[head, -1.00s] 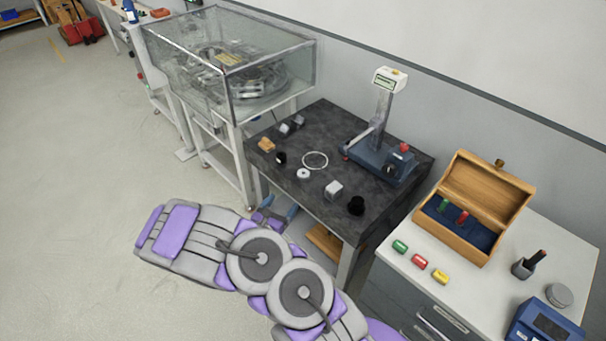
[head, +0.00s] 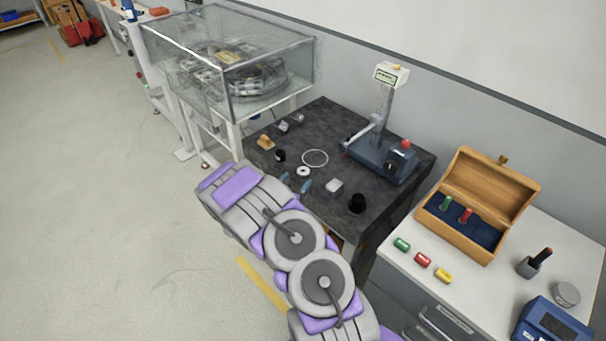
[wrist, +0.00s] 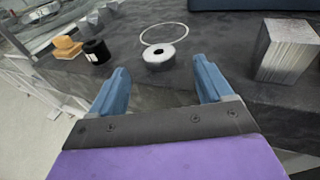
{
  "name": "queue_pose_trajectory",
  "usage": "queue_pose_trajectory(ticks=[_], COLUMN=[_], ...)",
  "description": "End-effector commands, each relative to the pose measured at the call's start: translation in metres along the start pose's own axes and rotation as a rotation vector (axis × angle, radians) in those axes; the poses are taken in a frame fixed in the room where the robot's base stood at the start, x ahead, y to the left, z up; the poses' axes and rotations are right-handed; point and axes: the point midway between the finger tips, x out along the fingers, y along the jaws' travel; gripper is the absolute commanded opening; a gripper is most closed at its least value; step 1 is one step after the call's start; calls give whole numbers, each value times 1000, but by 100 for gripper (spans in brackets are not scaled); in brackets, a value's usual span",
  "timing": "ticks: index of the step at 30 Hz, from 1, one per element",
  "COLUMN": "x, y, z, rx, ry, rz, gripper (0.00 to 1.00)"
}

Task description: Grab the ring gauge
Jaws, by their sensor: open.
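The ring gauge, a short silver ring with a dark hole, lies flat on the dark stone table (head: 322,115). It shows in the head view (head: 304,174) and at the upper middle of the wrist view (wrist: 163,66). My gripper (head: 298,183) is at the table's front edge, just short of the ring gauge. In the wrist view its two blue fingers (wrist: 160,76) are spread wide and empty. The ring gauge appears beyond the fingertips, between their lines, and nothing touches it.
A thin white circle (wrist: 146,43) is behind the ring gauge. A black cylinder (wrist: 97,51) and an orange-tan block (wrist: 66,47) stand left; a grey metal block (wrist: 287,50) stands right. A blue gauge stand (head: 376,160) is farther back. A wooden case (head: 460,236) sits on the right-hand cabinet.

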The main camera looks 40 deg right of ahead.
Motion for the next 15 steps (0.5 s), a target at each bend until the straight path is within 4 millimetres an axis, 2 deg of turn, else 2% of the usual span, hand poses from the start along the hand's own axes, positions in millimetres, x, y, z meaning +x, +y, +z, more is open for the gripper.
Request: queue_pose_trajectory(ticks=[9, 15], x=[42, 50], y=[2, 1], z=[-2, -1], rx=[4, 0], ry=[-1, 0], rz=[-2, -2], gripper=[79, 79])
